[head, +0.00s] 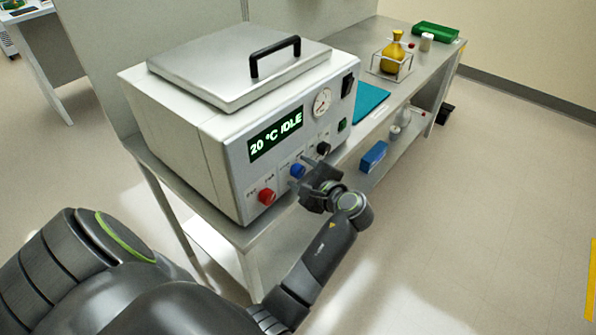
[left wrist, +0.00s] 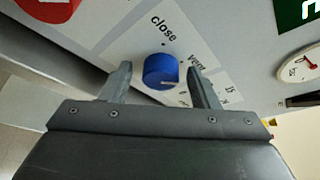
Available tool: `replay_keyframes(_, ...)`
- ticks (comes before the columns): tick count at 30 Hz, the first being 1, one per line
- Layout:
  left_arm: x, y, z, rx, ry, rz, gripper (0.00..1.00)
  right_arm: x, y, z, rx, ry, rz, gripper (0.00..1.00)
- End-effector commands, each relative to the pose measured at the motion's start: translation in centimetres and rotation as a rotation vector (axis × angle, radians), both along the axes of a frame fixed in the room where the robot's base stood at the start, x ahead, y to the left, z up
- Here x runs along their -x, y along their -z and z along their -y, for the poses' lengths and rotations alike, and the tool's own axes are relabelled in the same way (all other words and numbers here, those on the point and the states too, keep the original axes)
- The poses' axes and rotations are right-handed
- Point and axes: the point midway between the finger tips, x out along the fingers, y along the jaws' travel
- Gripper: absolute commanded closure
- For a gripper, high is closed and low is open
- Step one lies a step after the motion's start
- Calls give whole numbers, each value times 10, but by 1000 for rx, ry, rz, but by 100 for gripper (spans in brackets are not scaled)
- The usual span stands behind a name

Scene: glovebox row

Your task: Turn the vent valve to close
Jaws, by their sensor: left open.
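The vent valve is a blue knob (left wrist: 161,71) on the white front panel of a box-shaped machine (head: 190,140). In the left wrist view the printed words "close" and "vent" stand beside it, and a pale pointer mark on the knob lies toward the gripper side, near "vent". The blue knob also shows in the head view (head: 297,170). My left gripper (left wrist: 160,82) is open, its two fingers on either side of the knob; I cannot tell whether they touch it. It also shows in the head view (head: 308,178) close to the panel. My right gripper is not in view.
A red knob (head: 267,196) and a black knob (head: 323,148) flank the blue one. A gauge (head: 322,102) and a display reading "20 °C IDLE" (head: 276,134) sit above. A yellow flask (head: 394,51) stands farther along the bench.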

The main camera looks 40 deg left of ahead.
Motion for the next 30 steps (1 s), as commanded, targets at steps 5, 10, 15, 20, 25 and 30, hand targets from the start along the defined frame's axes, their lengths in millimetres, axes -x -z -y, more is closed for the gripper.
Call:
replay_keyframes(5,0,0,0,0,0,0,45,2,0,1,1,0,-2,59)
replay_keyframes(10,0,0,0,0,0,0,62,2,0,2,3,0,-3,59)
replay_keyframes(15,0,0,0,0,0,0,84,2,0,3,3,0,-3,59)
replay_keyframes(20,0,0,0,0,0,2,89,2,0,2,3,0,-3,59)
replay_keyframes(25,0,1,0,3,1,33,89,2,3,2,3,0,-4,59)
replay_keyframes(30,1,3,0,10,0,112,89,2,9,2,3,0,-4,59)
